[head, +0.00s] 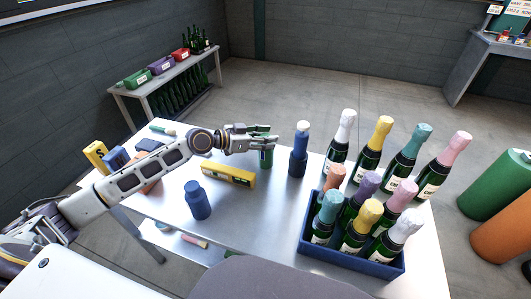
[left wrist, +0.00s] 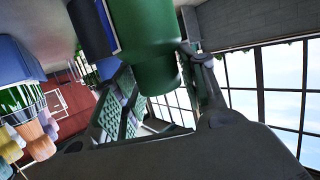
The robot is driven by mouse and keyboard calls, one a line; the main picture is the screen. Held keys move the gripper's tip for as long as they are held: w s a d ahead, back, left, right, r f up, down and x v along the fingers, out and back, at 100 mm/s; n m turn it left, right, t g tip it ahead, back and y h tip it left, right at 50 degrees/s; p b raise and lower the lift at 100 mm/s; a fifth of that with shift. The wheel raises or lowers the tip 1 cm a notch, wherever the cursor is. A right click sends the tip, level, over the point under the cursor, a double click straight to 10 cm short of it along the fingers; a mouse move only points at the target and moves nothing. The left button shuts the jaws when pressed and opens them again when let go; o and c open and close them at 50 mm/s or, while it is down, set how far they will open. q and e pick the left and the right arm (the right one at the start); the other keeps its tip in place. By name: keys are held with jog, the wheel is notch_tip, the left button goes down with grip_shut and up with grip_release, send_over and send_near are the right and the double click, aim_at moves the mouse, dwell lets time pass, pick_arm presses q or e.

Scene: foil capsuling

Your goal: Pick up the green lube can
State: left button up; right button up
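The green lube can (head: 266,159) stands upright near the far edge of the grey table, left of the dark blue bottle with the white top. My left gripper (head: 268,138) is at its upper part, reaching in from the left. No clear gap shows under the can. My right gripper is not in view.
A dark blue bottle (head: 298,160) is close to the right of the can. A blue crate (head: 350,258) of foil-topped bottles is at the front right, with several bottles behind it.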

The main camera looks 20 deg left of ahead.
pick_arm(q)
grip_shut()
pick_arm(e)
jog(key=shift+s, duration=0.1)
pick_arm(q)
jog(key=shift+r, duration=0.15)
notch_tip(320, 180, up, 18)
jog(key=p, duration=0.1)
jog(key=shift+p, duration=0.35)
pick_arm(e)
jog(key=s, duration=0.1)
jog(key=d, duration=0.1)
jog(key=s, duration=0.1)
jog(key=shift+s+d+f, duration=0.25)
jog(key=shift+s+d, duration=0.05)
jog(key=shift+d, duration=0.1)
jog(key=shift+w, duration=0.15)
